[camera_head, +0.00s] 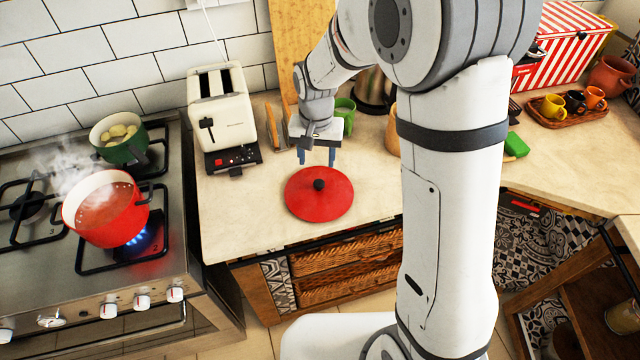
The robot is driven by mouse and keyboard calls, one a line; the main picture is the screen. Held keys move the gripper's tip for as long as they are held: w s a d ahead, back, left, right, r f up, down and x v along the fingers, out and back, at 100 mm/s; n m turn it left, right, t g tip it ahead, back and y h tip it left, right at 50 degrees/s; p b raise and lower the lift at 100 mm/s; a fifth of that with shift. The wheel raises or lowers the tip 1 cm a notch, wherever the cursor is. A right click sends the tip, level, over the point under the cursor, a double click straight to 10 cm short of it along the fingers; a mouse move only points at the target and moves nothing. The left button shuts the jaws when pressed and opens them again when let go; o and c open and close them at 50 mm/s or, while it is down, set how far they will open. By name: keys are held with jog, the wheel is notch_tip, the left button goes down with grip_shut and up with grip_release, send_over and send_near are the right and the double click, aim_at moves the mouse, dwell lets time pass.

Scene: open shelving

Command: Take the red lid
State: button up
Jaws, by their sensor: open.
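The red lid (330,203) is round with a black knob (319,184) at its middle. It lies flat on the beige counter near the front edge. My gripper (316,160) is just behind and above the lid, with its two blue fingers apart and pointing down. Nothing shows between the fingers. The gap between the fingertips and the lid is hard to judge from this view.
A steaming red pot (105,212) stands over a blue flame on the stove (60,275), with a green pot (120,140) behind. A cream toaster (222,115) is left of my gripper. A green mug (343,108) stands behind it. My arm hides part of the counter.

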aim_at(319, 182)
jog(key=shift+a+f, duration=0.15)
jog(key=shift+f, duration=0.35)
jog(key=f, duration=0.2)
jog(key=f+p, duration=0.1)
jog(key=f, duration=0.1)
jog(key=d+f+p, duration=0.1)
jog(key=f, duration=0.1)
jog(key=shift+s+f, duration=0.1)
jog(key=shift+a+f, duration=0.1)
jog(key=shift+f, duration=0.45)
jog(key=shift+c, duration=0.5)
grip_shut()
